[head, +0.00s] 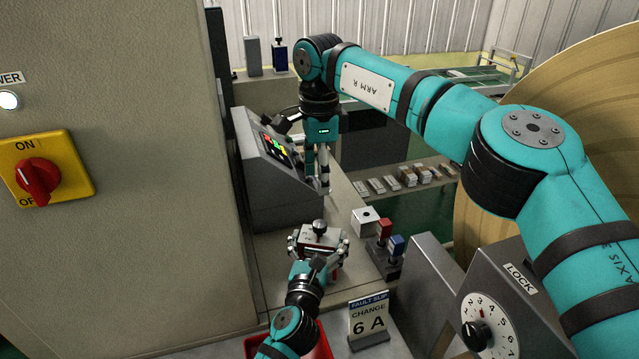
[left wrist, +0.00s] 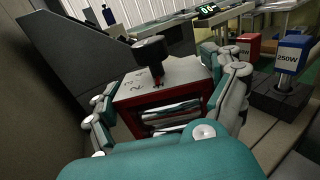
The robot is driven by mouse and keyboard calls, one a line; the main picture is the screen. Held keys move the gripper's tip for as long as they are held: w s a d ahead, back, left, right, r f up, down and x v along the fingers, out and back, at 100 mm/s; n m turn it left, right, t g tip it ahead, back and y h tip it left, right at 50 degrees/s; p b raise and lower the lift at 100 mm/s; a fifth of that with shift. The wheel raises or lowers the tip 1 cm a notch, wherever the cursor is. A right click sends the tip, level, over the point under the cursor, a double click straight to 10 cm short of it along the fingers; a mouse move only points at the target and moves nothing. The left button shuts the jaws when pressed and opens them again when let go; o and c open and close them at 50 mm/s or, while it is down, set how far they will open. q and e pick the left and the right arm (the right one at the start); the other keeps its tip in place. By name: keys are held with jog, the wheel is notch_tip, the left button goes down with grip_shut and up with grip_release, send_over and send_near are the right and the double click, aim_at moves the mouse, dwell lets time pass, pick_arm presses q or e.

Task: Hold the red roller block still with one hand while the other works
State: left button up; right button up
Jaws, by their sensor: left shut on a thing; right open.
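The red roller block (head: 319,236) has a pale grey top plate and a black knob. It sits on the grey counter and also shows in the left wrist view (left wrist: 165,93), with metal rollers in its near face. My left gripper (head: 319,243) is shut on it, one finger at each side; the fingers also flank it in the left wrist view (left wrist: 170,110). The block's underside is hidden. My right gripper (head: 322,185) points down, open and empty, above and beyond the block, apart from it, in front of the console.
A console with coloured lights (head: 275,150) stands behind the block. To the right are a white box (head: 366,221), a red block (head: 385,228) and a blue block (head: 397,244) on stands. A fault slip sign (head: 368,318) and red tray (head: 322,346) are nearer. A tall cabinet (head: 110,250) bounds the left.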

pick_arm(q)
jog(key=o, duration=1.5)
jog(key=shift+c, duration=0.2)
jog(key=s+a+r+p, duration=0.1)
jog(key=s+r+p, duration=0.1)
jog(key=s, duration=0.6)
jog(key=s+a+r+p, duration=0.2)
jog(key=s, duration=0.6)
jog(key=shift+s, duration=0.4)
jog(key=shift+f, duration=0.15)
